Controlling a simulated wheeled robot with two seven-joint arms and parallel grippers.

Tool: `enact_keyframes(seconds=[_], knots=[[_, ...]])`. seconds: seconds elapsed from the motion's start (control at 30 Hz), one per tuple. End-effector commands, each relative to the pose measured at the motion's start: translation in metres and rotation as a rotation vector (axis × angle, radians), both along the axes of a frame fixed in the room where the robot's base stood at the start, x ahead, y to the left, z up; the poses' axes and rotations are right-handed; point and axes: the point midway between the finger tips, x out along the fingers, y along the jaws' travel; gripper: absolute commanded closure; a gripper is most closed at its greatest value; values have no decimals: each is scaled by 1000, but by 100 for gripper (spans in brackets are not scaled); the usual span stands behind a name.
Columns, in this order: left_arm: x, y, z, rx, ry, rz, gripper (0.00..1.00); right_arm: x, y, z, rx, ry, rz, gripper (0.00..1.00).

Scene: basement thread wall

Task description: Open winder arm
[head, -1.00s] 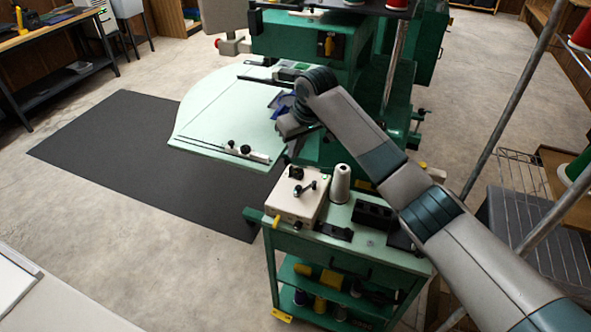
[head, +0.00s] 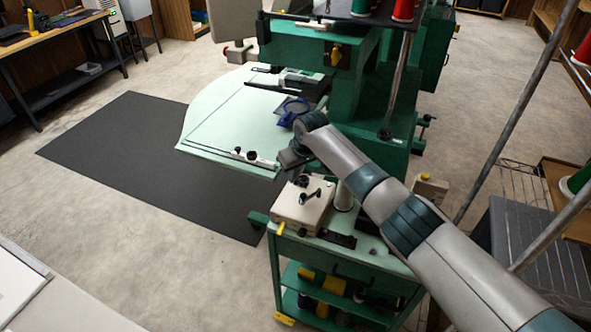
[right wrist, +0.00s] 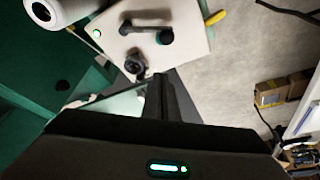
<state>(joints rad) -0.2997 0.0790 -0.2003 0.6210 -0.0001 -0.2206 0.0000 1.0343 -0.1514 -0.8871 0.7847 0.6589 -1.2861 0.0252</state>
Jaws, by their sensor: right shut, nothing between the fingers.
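The winder is a cream box (head: 292,212) on top of a green cart, with a yellow tab at its front corner. Its dark arm (head: 311,195) lies across the top, beside a black knob (head: 301,181). In the right wrist view the box (right wrist: 190,50) shows a lit green lamp, the dark arm (right wrist: 148,30) and the round knob (right wrist: 134,65). My right gripper (head: 288,164) is just above the box's far edge in the head view. Its fingers (right wrist: 158,96) are shut and empty, apart from the arm. My left gripper is not in view.
A white thread cone (head: 344,196) stands right of the box, partly behind my right arm. The green embroidery machine (head: 362,95) and its pale table (head: 225,125) stand behind. A blue hoop (head: 292,108) is on it. A dark mat (head: 110,160) lies left; floor there is clear.

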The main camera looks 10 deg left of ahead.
Motion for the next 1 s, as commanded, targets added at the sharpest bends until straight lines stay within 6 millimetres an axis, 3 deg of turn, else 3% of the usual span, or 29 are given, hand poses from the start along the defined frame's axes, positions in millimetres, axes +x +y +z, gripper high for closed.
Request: enact_keyframes(seconds=[0.5,1.0], knots=[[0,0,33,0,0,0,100,-24,-20,-7,-1,1,0,100],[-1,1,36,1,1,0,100,-30,-24,-11,0,0,0,100]])
